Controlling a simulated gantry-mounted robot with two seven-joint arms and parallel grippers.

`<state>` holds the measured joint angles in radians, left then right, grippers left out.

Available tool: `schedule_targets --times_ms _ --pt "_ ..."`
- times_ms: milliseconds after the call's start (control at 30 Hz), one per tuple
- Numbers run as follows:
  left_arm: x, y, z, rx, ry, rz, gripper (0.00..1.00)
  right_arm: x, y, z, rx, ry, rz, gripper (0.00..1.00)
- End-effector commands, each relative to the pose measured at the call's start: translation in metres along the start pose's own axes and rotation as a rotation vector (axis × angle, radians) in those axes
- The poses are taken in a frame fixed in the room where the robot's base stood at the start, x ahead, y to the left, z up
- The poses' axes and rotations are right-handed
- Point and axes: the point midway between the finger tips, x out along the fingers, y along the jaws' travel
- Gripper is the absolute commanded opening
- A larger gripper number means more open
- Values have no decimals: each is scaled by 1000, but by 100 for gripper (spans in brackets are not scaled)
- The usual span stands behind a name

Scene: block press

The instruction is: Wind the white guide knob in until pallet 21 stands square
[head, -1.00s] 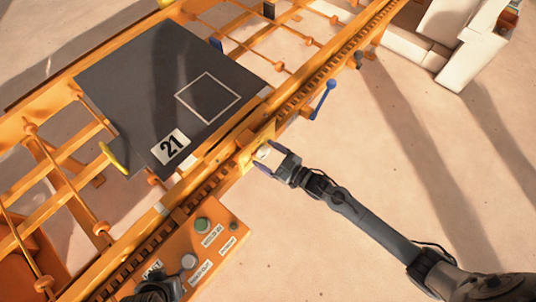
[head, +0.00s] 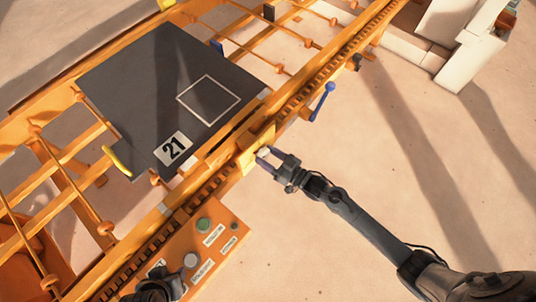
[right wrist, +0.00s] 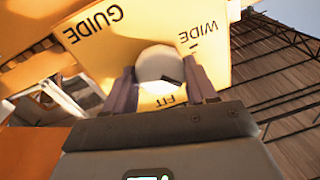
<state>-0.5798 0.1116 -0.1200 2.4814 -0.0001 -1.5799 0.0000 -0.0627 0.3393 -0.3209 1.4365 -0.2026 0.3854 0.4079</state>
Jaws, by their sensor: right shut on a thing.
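Pallet 21 (head: 150,90) is a dark grey board with a white square outline and a "21" label, lying on the orange roller conveyor. Its edges look roughly in line with the orange rail beside it; I cannot tell whether it is exactly square. The white guide knob (right wrist: 160,66) sits on a yellow plate marked GUIDE, WIDE and FIT, with a dark mark at its lower right. My right gripper (head: 264,158) is shut on the knob, one finger on each side, as the right wrist view (right wrist: 164,88) shows. My left gripper (head: 160,286) is partly in view at the bottom, beside the control panel; its fingers are unclear.
An orange control panel (head: 222,262) with a green button (head: 203,224) and a white button (head: 190,260) is at the lower left. A blue lever (head: 322,101) stands right of the knob. A yellow handle (head: 117,160) touches or nears the pallet's left edge.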

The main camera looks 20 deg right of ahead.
Motion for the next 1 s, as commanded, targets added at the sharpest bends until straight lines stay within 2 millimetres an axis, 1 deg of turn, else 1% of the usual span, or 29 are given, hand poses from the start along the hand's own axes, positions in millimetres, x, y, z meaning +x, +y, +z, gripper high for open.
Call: schedule_targets --times_ms 100,133,267,300,567,667,767,867,1000 --pt "1 0 0 0 -1 0 43 0 0 0 -2 2 -2 26" --pt "1 0 0 1 -1 -1 43 0 0 0 -2 2 -2 59" --pt "1 -1 1 3 -2 -3 43 0 0 0 -3 2 -2 79" --pt "1 -1 1 5 -2 -4 43 0 0 0 -3 1 -2 81" --pt "1 -3 1 12 -3 -10 43 0 0 0 -4 1 -1 81" --pt "0 -3 1 13 -4 -10 43 -4 0 0 -4 -1 -1 81" --pt "-3 -3 0 13 -4 -10 43 -14 0 0 -3 -2 0 81" --pt "-7 -3 -1 12 -4 -10 43 -28 -1 -1 -3 -2 -1 81" --pt "-13 -3 -3 9 -3 -7 43 -53 -1 -1 -3 -3 0 81"
